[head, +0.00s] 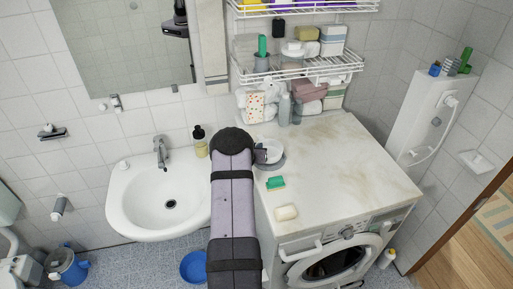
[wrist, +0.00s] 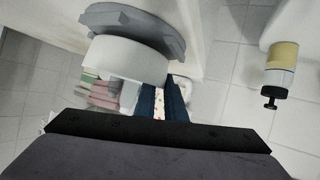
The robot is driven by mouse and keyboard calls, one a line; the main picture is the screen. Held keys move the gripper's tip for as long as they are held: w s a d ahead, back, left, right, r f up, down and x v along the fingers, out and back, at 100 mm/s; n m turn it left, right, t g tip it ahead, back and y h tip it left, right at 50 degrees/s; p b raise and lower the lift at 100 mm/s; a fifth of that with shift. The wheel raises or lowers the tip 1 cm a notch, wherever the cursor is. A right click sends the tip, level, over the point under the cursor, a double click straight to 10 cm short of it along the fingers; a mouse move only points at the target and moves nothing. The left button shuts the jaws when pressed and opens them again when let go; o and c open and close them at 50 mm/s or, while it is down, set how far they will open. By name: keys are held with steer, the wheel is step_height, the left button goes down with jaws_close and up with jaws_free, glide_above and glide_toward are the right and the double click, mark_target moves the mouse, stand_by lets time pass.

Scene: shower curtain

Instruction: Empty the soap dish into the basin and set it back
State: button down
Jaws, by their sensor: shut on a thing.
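My gripper (head: 259,153) is at the left back part of the washing machine top, largely hidden behind my arm. Its dark fingers (wrist: 163,102) reach the edge of a white round dish (head: 271,148) and are shut on it. This looks like the soap dish; it also shows in the wrist view (wrist: 125,56). A grey round piece (wrist: 135,22) sits against the dish, below it in the head view. I cannot see what is inside the dish, nor whether it is lifted. The white basin (head: 135,208) is left of my arm and looks empty.
A green brush or sponge (head: 276,183) and a cream soap bar (head: 286,212) lie on the washing machine top (head: 350,165). A yellow soap dispenser (head: 201,148) stands by the basin's back right. Wire shelves (head: 305,69) with towels rise behind. The right of the top is clear.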

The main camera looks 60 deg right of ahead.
steer(key=shift+f+b, duration=0.6)
steer(key=shift+b, duration=0.05)
steer(key=c, duration=1.7)
jaws_free()
steer(key=shift+c, duration=0.2)
steer(key=shift+p+v, duration=1.15)
steer(key=shift+v, duration=0.5)
steer(key=shift+p+v, duration=1.45)
steer(key=shift+v, duration=1.4)
